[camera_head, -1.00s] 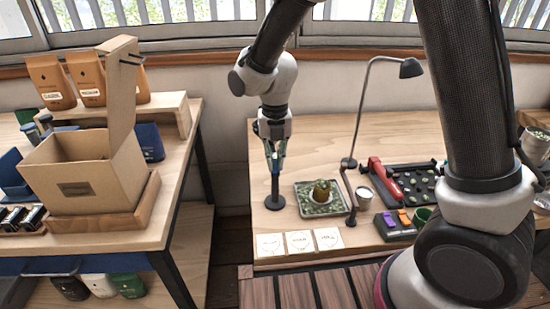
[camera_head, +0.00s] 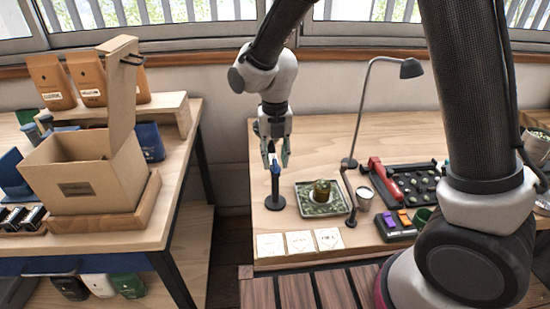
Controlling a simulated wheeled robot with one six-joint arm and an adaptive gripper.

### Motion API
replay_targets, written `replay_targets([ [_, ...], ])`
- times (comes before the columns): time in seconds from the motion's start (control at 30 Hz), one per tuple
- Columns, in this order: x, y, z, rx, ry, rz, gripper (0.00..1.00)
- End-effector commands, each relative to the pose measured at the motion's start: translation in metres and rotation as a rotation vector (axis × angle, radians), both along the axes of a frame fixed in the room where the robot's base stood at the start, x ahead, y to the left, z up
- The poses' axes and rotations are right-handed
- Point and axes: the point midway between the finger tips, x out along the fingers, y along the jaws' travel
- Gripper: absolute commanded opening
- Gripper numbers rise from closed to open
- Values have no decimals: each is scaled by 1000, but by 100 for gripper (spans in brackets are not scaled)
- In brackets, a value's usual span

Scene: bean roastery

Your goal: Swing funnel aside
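I cannot clearly make out a funnel. My gripper (camera_head: 276,164) points down over the bench, its fingers spread on either side of the blue top of a dark upright post (camera_head: 276,190) on a round base. A gap seems to show between fingers and post; contact is hard to judge. Right of the post, a small greenish-brown round thing (camera_head: 321,190) stands in a square patterned tray (camera_head: 309,208). A thin dark stand (camera_head: 350,208) rises beside the tray's right edge.
A desk lamp (camera_head: 362,110) stands behind the tray. A white cup (camera_head: 365,196), a black bean tray with a red handle (camera_head: 380,175) and a block with purple and orange parts (camera_head: 395,222) lie right. Three cards (camera_head: 300,243) line the front edge. An open carton (camera_head: 85,180) stands on the left table.

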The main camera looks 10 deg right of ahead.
Motion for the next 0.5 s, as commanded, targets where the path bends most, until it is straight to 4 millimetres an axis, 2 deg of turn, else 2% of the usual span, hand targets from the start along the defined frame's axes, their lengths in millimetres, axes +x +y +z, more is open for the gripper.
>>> replay_targets([
  [0.3,1,1,67,4,-5,0,34],
  [0.5,1,1,101,2,-3,1,34],
])
